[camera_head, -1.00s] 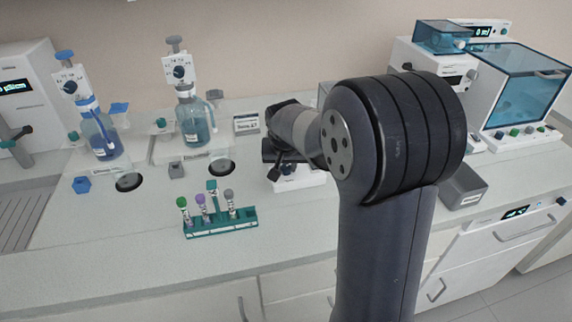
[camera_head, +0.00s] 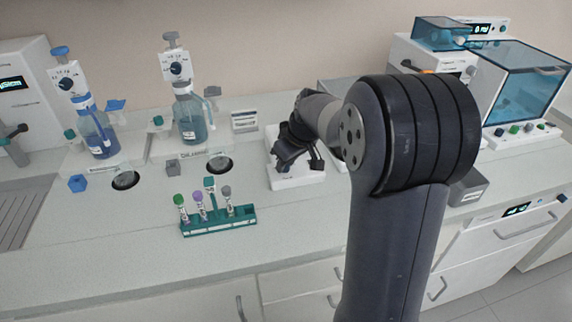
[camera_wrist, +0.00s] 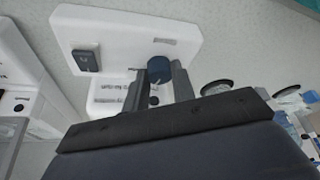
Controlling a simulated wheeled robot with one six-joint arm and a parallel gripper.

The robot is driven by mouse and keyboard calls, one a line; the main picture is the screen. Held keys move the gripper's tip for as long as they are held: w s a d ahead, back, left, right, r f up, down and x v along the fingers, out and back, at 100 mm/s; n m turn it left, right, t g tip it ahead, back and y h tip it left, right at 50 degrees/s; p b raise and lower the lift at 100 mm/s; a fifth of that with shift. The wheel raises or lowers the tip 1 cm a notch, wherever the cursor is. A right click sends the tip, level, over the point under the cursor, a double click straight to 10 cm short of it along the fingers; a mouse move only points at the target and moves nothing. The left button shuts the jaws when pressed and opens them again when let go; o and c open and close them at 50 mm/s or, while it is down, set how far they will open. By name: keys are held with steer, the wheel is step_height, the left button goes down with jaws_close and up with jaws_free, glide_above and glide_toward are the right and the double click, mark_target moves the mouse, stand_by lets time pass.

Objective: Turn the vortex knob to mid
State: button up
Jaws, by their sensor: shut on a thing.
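The vortex mixer is a low white unit (camera_head: 297,182) on the bench, partly hidden by my gripper (camera_head: 290,152) in the head view. In the wrist view its white body (camera_wrist: 125,32) carries a black switch (camera_wrist: 86,60) and a round dark blue knob (camera_wrist: 160,67). My gripper (camera_wrist: 163,76) has its two dark fingers on either side of the knob and is shut on it. The fingers hide part of the knob, and I cannot read its pointer or any scale. Small lettering beside it is blurred.
A green rack (camera_head: 220,222) with several capped tubes stands left of the mixer. Two bottles with dispensers (camera_head: 190,115) (camera_head: 97,130) stand behind at left. A grey bin (camera_head: 468,187) and a blue-lidded device (camera_head: 520,85) are at right. The front bench strip is clear.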

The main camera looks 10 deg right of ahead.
steer(key=shift+d+n+g+y+b, duration=0.1)
steer(key=shift+n+g+y+b, duration=0.3)
steer(key=shift+n, duration=0.9)
steer(key=o, duration=1)
steer(key=shift+r, duration=0.1)
steer(key=v, duration=1)
steer(key=shift+d+r, duration=0.15)
steer(key=shift+r, duration=0.1)
